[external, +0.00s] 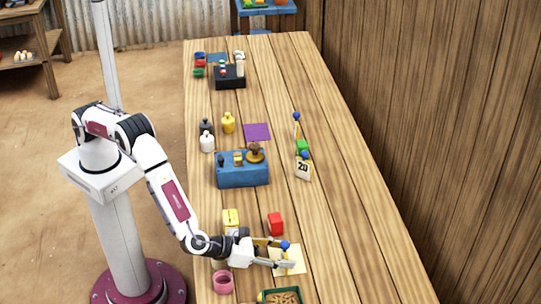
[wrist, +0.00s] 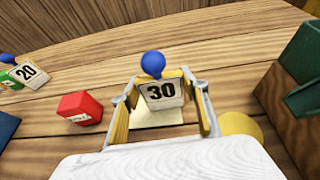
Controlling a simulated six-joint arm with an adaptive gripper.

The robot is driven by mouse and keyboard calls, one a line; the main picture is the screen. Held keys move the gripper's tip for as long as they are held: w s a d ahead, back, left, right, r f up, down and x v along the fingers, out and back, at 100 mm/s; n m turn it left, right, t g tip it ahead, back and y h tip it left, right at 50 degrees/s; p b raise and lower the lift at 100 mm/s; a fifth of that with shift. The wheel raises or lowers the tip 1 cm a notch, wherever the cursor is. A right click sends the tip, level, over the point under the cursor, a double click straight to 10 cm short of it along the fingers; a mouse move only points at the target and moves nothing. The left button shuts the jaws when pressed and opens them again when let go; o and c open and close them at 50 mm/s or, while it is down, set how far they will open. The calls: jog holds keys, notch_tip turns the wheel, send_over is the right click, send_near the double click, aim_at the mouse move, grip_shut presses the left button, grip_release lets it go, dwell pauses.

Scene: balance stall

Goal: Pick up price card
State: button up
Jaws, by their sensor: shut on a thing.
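The price card (wrist: 161,92) is a white tag marked 30 with a blue ball on top, upright between my fingers in the wrist view. In the external view its blue ball (external: 285,245) shows beside my gripper, and the rest is mostly hidden. My gripper (wrist: 163,102) is shut on the card, one finger at each side; it also shows in the external view (external: 284,257), low over the table. A pale yellow sheet (external: 297,254) lies under it, also visible in the wrist view (wrist: 150,119). I cannot tell whether the card touches the sheet.
A red block (external: 275,223) and a yellow object (external: 231,220) stand behind my gripper. Another card marked 20 (external: 303,170) stands farther back. The table's right side is clear.

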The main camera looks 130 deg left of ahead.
aim_at(284, 242)
jog(key=shift+r, duration=4.95)
jog(key=shift+a, duration=0.1)
jog(key=s+a+n+g+y, duration=0.1)
jog(key=s+a, duration=0.2)
jog(key=a, duration=0.6)
jog(key=s+a+n+g+y, duration=0.1)
jog(key=s+a, duration=0.2)
jog(key=a, duration=0.7)
jog(key=s+a+n+g, duration=0.1)
jog(key=s+a+n, duration=0.1)
jog(key=a, duration=0.8)
jog(key=shift+s+a+r+g+y, duration=0.2)
jog(key=shift+s+g+y, duration=0.2)
jog(key=shift+s, duration=0.45)
jog(key=shift+f, duration=0.1)
notch_tip(284, 242, down, 6)
jog(key=shift+f, duration=0.15)
jog(key=shift+f, duration=1.8)
